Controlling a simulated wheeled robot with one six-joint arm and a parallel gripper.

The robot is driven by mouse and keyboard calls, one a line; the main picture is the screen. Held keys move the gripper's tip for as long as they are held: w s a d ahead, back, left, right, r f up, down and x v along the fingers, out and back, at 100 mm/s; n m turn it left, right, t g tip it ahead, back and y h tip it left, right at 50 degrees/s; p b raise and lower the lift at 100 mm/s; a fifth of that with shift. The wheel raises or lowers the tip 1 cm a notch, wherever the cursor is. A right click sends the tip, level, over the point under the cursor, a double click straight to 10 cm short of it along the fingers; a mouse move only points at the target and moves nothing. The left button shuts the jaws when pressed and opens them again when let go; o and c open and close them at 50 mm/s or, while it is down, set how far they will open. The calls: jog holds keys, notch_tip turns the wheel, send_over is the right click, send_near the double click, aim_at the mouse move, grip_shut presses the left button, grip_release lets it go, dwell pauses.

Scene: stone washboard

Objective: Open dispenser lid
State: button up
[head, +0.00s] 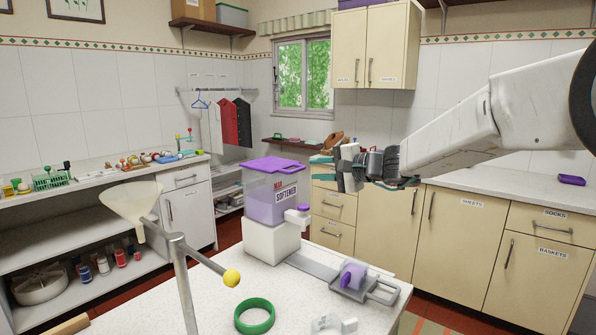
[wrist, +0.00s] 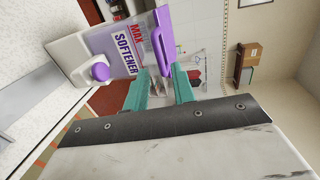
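The dispenser labelled "MAX SOFTENER" (head: 275,200) stands upright on a white block at the far edge of the white table in the head view. Its purple lid (head: 270,165) lies flat on top and looks closed. My gripper (head: 322,168) is to the right of the dispenser, at about lid height, apart from it. In the wrist view my gripper (wrist: 160,82) has its teal fingers spread with nothing between them. The sideways-looking dispenser (wrist: 112,45) and its lid edge (wrist: 161,42) show just beyond the fingertips.
The white table (head: 230,290) also holds a grey tray with a purple-topped item (head: 353,276), a green ring (head: 254,316) and a metal stand with a funnel (head: 132,203). Beige cabinets (head: 375,230) stand behind.

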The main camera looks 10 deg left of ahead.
aim_at(300, 170)
jog(key=x, duration=0.7)
jog(key=shift+w+a+f, duration=0.2)
jog(key=shift+w+a, duration=0.05)
jog(key=shift+w, duration=0.1)
grip_shut()
